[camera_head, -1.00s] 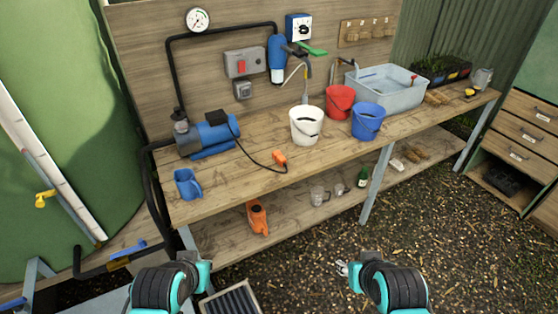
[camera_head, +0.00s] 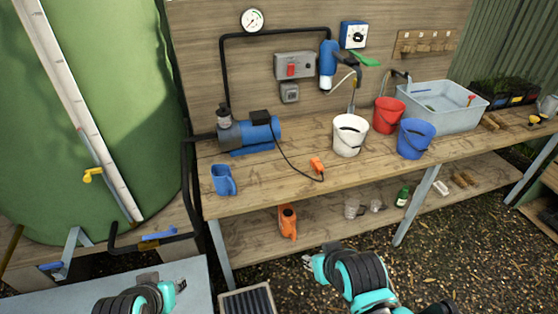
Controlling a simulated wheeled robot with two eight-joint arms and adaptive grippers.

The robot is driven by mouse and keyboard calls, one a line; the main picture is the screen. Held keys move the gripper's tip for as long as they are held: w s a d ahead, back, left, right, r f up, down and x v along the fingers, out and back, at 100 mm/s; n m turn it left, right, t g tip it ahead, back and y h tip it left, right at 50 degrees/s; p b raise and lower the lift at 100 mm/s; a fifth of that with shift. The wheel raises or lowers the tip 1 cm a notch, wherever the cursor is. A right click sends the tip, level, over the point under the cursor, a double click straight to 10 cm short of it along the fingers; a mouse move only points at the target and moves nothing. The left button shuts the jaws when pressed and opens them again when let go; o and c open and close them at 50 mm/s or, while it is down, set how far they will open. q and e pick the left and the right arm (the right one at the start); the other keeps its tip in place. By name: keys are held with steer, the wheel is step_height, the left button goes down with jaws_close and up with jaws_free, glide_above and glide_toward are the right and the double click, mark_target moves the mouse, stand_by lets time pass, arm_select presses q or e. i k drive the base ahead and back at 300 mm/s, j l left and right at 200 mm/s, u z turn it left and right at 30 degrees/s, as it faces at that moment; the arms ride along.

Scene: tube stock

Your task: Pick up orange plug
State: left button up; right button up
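The orange plug (camera_head: 316,165) lies on the wooden bench top (camera_head: 270,183), at the end of a black cable that runs from the blue pump (camera_head: 248,133). My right gripper (camera_head: 310,261) is low in front of the bench, below and apart from the plug. Its fingers are small in view and nothing shows between them. My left gripper (camera_head: 181,286) is at the lower left, away from the bench top, and its fingertips are too small to read.
A white bucket (camera_head: 349,136), red bucket (camera_head: 388,114) and blue bucket (camera_head: 414,139) stand right of the plug. A blue jug (camera_head: 223,180) stands left. An orange can (camera_head: 287,222) is on the lower shelf. The bench around the plug is mostly clear.

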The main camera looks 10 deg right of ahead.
mark_target(316, 163)
steer(key=i+l+u, duration=0.1)
steer(key=l+u, duration=0.55)
steer(key=l, duration=0.2)
steer(key=l+u, duration=0.5)
steer(key=l, duration=1)
steer(key=l+u, duration=0.15)
steer(key=l, duration=1)
steer(key=k+l+u, duration=0.15)
steer(key=l, duration=1.2)
steer(key=i+l, duration=0.15)
steer(key=l, duration=0.15)
